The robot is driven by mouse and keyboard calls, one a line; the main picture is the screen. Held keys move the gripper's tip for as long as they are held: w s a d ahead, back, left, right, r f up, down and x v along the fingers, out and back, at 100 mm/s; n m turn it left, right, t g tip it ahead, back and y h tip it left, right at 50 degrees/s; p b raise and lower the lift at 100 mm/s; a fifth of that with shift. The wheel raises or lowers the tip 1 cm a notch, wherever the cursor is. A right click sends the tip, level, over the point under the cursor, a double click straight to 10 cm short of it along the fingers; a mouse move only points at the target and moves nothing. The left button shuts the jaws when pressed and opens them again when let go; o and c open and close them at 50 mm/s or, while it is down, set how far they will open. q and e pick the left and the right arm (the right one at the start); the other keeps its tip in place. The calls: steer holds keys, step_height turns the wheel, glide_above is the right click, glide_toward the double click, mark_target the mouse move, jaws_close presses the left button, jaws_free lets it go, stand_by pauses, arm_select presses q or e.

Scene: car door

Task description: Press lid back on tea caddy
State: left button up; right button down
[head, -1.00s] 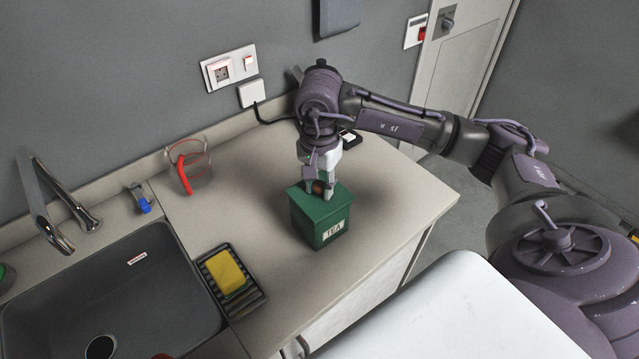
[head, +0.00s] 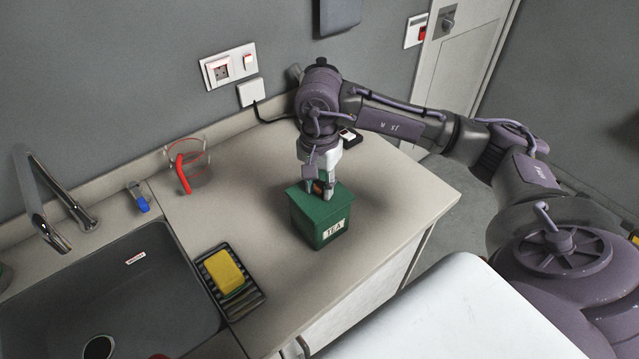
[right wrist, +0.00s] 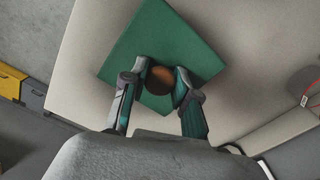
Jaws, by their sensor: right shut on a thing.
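The green tea caddy (head: 322,236) stands upright on the counter, with a white TEA label on its front. Its green lid (head: 342,197) sits on top; whether it is fully seated I cannot tell. In the right wrist view the lid (right wrist: 186,42) fills the middle, with a round brown knob (right wrist: 159,80) on it. My right gripper (head: 318,191) points down onto the lid. In the wrist view its fingers (right wrist: 160,82) are on both sides of the knob, shut on it. My left gripper is not in view.
A dark sink (head: 100,290) with a tap (head: 62,215) is at left. A soap dish (head: 250,303) with a yellow sponge (head: 223,271) lies beside it. A red-handled glass jug (head: 186,170) and blue clip (head: 138,196) stand at the back. The counter right of the caddy is clear.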

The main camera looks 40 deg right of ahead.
steer(key=shift+b, duration=0.4)
stand_by(0.6)
steer(key=c, duration=0.8)
jaws_free()
steer(key=o, duration=0.5)
steer(key=shift+r+p, duration=1.7)
steer(key=shift+r, duration=1.8)
